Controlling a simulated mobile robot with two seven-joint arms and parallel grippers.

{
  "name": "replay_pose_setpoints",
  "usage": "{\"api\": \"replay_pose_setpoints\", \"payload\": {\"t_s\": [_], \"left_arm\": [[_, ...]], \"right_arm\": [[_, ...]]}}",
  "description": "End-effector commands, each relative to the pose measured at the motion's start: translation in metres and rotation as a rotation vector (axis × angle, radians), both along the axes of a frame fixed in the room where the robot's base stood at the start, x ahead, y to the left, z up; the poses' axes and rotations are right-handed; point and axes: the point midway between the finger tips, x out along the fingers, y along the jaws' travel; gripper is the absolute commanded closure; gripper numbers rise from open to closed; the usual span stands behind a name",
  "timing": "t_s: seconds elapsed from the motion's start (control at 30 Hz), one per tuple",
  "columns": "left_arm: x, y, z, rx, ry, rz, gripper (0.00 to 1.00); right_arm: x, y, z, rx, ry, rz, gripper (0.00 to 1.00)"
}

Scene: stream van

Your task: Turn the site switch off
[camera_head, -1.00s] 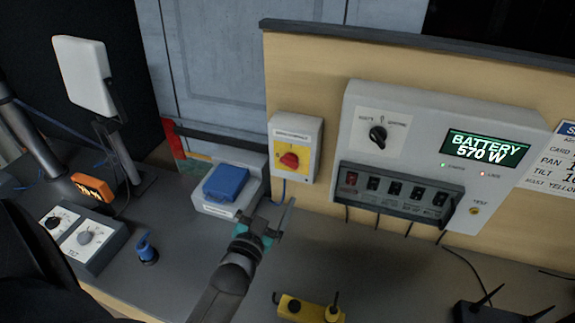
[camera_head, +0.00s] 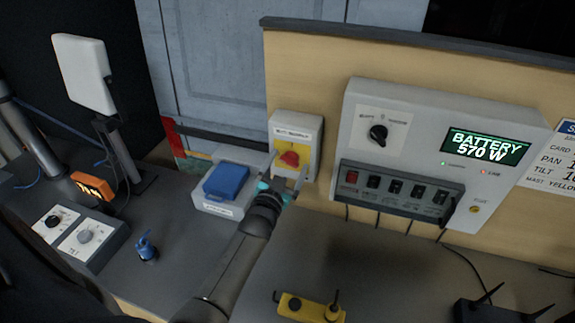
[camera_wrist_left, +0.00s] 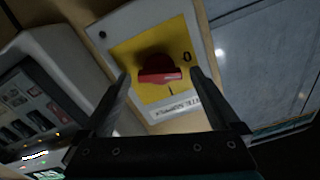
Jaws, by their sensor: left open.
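The site switch (camera_head: 296,145) is a white box with a yellow plate, fixed to the wooden panel. Its red knob (camera_head: 289,158) sits in the middle of the plate. In the left wrist view the red knob (camera_wrist_left: 158,70) shows close up, with a "0" mark beside it and a line mark on the plate. My left gripper (camera_head: 288,170) is open in front of the switch. In the wrist view its two fingers (camera_wrist_left: 163,80) reach either side of the knob; I cannot tell whether they touch it. My right gripper is not in view.
A grey power panel (camera_head: 410,150) with a dial, rocker switches and a display reading "BATTERY 570 W" is right of the switch. A blue-topped box (camera_head: 226,181) stands to the left. A yellow device (camera_head: 308,307) lies on the bench in front.

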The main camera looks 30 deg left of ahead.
Motion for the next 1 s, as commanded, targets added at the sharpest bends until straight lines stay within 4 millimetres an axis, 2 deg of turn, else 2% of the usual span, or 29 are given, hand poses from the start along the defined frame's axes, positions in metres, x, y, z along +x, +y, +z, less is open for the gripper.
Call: {"api": "replay_pose_setpoints", "payload": {"t_s": [0.17,0.9,0.93,1.0], "left_arm": [[0.0,0.0,0.0,0.0,0.0,0.0,0.05],[-0.0004,-0.0001,-0.0002,0.0,0.0,0.0,0.87],[-0.0004,-0.0001,-0.0002,0.0,0.0,0.0,0.9],[-0.0004,-0.0001,-0.0002,-0.004,-0.001,0.0,0.9]], "right_arm": [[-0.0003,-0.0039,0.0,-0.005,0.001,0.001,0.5],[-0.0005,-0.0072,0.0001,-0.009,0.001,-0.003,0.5],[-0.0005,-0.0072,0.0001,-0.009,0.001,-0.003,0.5],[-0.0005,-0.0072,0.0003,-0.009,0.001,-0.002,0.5]]}}
